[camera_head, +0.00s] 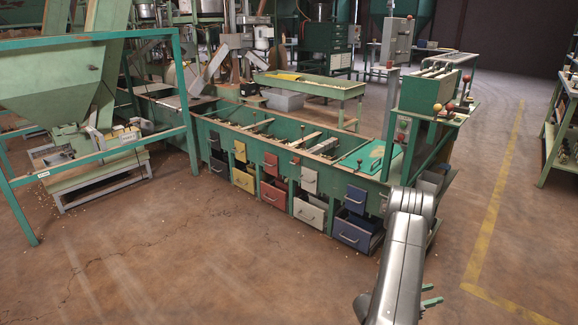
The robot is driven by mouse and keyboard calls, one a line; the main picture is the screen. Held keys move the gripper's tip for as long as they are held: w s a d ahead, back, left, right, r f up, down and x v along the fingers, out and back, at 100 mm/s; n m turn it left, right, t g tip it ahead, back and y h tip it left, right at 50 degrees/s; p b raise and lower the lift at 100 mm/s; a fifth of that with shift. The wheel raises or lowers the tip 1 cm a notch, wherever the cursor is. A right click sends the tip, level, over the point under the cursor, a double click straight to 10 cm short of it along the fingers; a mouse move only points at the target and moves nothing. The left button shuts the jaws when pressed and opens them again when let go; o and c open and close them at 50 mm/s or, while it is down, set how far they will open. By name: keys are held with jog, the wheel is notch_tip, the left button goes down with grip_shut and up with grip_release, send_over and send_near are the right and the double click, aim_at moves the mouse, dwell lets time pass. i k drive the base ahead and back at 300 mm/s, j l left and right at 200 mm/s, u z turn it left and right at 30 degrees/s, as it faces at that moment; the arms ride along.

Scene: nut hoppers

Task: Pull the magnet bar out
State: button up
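I cannot tell for sure which part is the magnet bar. The long green hopper bench (230,132) has open bins along its top, and small handles stand up at its edge. One handle has a red knob (295,160), and a dark one (360,163) stands by the green lid (372,156). My gripper (431,296) shows at the lower right, partly behind my grey arm. Its two green fingers look apart with nothing between them. It is well in front of the bench and touches nothing that I can see.
Coloured flaps and drawers line the bench front; the blue drawer (356,232) sticks out. A control post with ball-topped levers (437,108) rises at the bench's right end. A large green hopper (50,80) stands left, a shelf (560,130) right. The front floor is open.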

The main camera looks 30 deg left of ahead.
aim_at(326, 146)
jog(key=i+j+u, duration=0.55)
jog(key=i+u, duration=0.25)
jog(key=i+j+u, duration=0.1)
jog(key=i+u, duration=0.35)
jog(key=i, duration=0.95)
